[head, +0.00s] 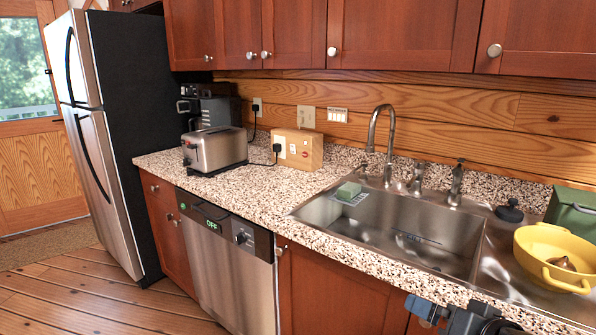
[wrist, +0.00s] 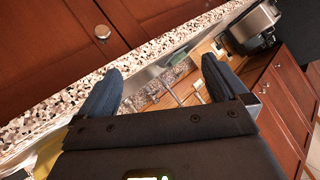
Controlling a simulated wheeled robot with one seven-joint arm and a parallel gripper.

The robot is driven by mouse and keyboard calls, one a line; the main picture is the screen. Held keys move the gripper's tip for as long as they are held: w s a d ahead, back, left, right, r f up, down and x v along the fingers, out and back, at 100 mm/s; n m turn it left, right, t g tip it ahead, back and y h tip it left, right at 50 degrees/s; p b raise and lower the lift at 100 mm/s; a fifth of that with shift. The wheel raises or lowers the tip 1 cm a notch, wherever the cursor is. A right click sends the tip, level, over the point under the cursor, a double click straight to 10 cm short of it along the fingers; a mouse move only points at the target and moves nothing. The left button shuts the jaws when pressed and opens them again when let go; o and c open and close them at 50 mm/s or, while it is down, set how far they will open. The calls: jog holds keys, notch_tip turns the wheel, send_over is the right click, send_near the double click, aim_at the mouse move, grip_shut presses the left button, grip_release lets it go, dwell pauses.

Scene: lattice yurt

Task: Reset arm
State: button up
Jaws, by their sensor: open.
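My gripper (wrist: 162,82) shows in the wrist view with its two blue fingers spread apart and nothing between them. Past the fingers, the speckled counter edge and part of the sink show in that view. In the head view, part of my gripper with a blue finger (head: 424,308) shows at the bottom right. It is in front of the counter edge and the steel sink (head: 330,215). The rest of my arm is outside the head view.
A yellow colander (head: 545,246) and a green box (head: 574,208) stand right of the sink. A green sponge (head: 348,191) lies at its back left edge. A toaster (head: 214,150) stands on the counter (head: 265,195). Wooden floor (head: 110,290) is clear at the left.

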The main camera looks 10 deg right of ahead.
jog(key=s+a+f+t+h, duration=0.1)
jog(key=s+a+f, duration=0.2)
jog(key=s+a, duration=0.45)
jog(key=s+a+f+h, duration=0.1)
jog(key=s+a+f, duration=0.3)
jog(key=s, duration=0.6)
jog(key=s+r+n+t+y, duration=0.1)
jog(key=s+r+n, duration=0.2)
jog(key=s, duration=0.6)
jog(key=s+r+n, duration=0.3)
jog(key=s+r, duration=0.2)
jog(key=s, duration=0.4)
jog(key=shift+s+t+y, duration=0.35)
jog(key=shift+t+y, duration=0.05)
